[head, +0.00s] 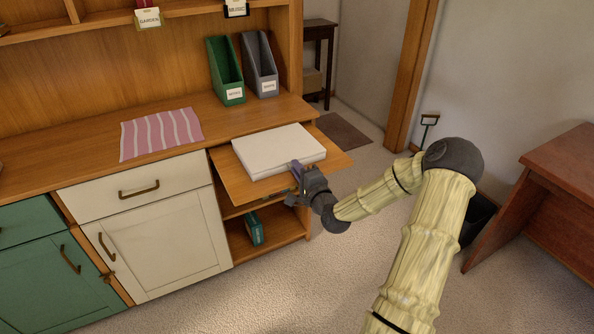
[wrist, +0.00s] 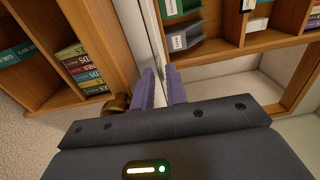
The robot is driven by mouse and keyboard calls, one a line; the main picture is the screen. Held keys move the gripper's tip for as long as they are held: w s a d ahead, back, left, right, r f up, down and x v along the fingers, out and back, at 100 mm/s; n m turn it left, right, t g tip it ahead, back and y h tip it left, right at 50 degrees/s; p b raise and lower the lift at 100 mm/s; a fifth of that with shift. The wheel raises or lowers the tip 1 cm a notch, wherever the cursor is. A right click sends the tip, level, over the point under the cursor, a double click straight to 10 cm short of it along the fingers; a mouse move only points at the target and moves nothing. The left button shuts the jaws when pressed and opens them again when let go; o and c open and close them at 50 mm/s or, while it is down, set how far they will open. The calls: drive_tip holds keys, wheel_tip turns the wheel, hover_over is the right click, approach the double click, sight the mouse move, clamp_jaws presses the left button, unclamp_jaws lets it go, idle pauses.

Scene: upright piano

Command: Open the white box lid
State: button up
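The white box (head: 278,151) is a flat, shallow box lying on a pull-out wooden shelf. Its top looks flat and level, with the lid down. My gripper (head: 296,166) is at the box's front right edge, seen from behind my wrist. In the wrist view, the two purple fingers of my gripper (wrist: 161,86) stand a small gap apart, with a pale edge of the white box (wrist: 151,30) running up to them. I cannot tell whether they touch or pinch the lid.
The pull-out shelf (head: 237,185) leaves a bare strip around the box. Green and grey file holders (head: 225,75) stand behind it, and a striped pink cloth (head: 160,133) lies to the left. Books (wrist: 80,67) show in a lower shelf. A red-brown desk (head: 560,165) stands at right.

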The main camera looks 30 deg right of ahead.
drive_tip(key=shift+w, duration=0.25)
drive_tip(key=shift+c, duration=0.2)
clamp_jaws()
drive_tip(key=shift+r, duration=0.15)
